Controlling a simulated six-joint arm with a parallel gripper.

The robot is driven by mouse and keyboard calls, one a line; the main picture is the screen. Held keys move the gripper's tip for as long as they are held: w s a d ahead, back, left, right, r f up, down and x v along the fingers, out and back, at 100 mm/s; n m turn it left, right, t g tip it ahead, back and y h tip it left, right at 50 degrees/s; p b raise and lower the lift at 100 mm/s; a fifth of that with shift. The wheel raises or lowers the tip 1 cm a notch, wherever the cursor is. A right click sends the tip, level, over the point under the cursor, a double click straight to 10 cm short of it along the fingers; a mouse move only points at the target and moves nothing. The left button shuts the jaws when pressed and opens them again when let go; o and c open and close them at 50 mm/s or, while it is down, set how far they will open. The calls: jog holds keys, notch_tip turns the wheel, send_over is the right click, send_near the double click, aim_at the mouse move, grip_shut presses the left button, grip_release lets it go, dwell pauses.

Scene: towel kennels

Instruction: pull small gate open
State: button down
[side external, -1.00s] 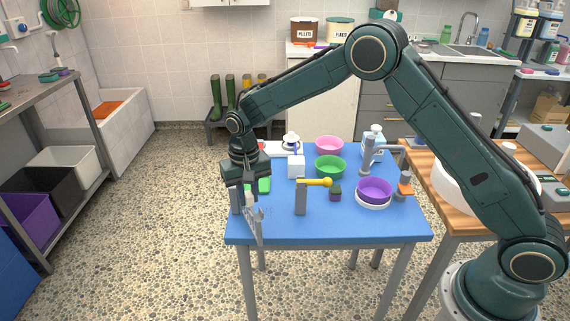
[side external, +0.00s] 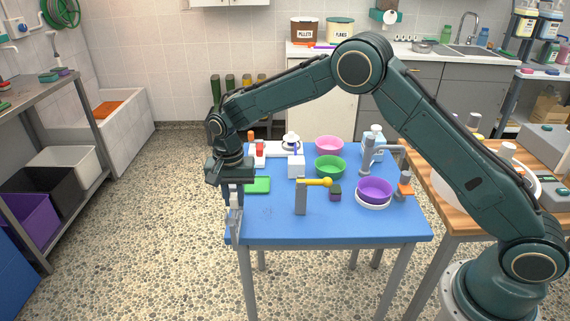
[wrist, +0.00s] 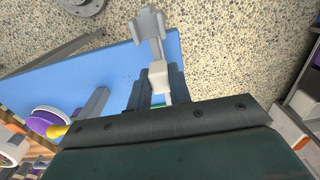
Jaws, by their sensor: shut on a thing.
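The small grey gate (side external: 234,223) stands at the left front edge of the blue table, seen nearly edge-on in the side external view. It also shows in the wrist view (wrist: 149,27), with a pale block-like handle (wrist: 159,74) on its near side. My gripper (side external: 233,201) points down over the table's left edge and is shut on the pale handle. In the wrist view my gripper's dark fingers (wrist: 157,92) lie on both sides of the handle. The gate's hinge and the exact contact are hard to make out.
On the blue table (side external: 330,228), a grey post with a yellow knobbed lever (side external: 316,182) stands right of the gate. Behind are a green mat (side external: 257,185), a green bowl (side external: 330,167) and a pink bowl (side external: 329,145). A purple bowl (side external: 375,190) sits further right. Left of the table is open floor.

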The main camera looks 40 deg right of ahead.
jog(key=c, duration=1.3)
grip_release()
jog(key=shift+r, duration=0.2)
notch_tip(320, 180, up, 14)
jog(key=shift+f, duration=0.2)
jog(key=shift+d+r, duration=0.1)
